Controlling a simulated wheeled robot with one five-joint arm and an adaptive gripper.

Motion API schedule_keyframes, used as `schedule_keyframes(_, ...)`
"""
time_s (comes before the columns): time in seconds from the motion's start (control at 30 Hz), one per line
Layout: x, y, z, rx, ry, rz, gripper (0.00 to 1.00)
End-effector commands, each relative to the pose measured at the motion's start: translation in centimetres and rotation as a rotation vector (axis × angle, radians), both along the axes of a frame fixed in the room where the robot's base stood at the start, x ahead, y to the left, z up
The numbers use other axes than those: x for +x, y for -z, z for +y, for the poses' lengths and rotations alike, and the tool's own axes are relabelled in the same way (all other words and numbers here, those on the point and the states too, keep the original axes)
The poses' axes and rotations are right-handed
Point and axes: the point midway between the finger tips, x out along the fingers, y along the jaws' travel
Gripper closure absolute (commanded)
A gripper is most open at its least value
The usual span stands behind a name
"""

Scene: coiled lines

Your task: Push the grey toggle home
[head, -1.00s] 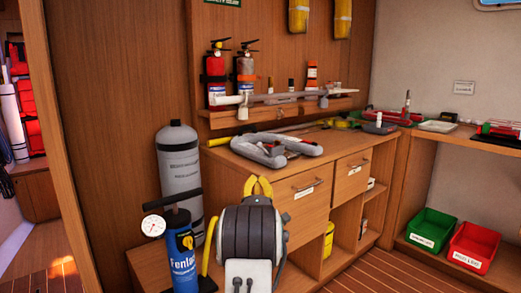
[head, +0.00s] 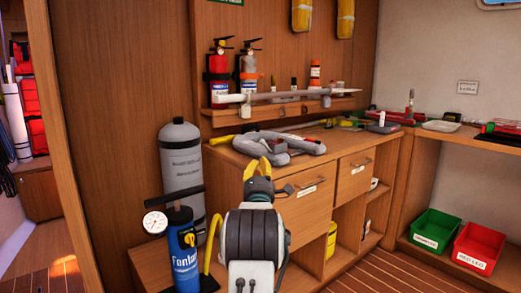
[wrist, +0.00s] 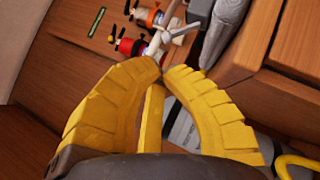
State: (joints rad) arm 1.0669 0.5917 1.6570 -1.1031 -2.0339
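My gripper (head: 262,162) has two yellow ribbed fingers and is in front of the wooden cabinet. In the wrist view my gripper (wrist: 163,70) shows its fingertips drawn together, with nothing seen held between them. I cannot pick out the grey toggle for certain in either view. No contact between the fingers and anything else can be made out.
A blue pump (head: 183,250) and a grey cylinder (head: 182,165) stand to the left. Fire extinguishers (head: 217,75) stand on a wall shelf (head: 290,116). Green (head: 433,230) and red (head: 477,246) bins sit at the right. Floor between cabinet and bins is open.

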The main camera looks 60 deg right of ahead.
Motion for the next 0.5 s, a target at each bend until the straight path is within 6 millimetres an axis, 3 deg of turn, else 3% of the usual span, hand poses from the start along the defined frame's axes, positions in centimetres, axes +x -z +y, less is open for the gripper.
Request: schedule_keyframes(0.5,2.3,-1.9,-4.1,-0.002,0.0,-0.002,1.0)
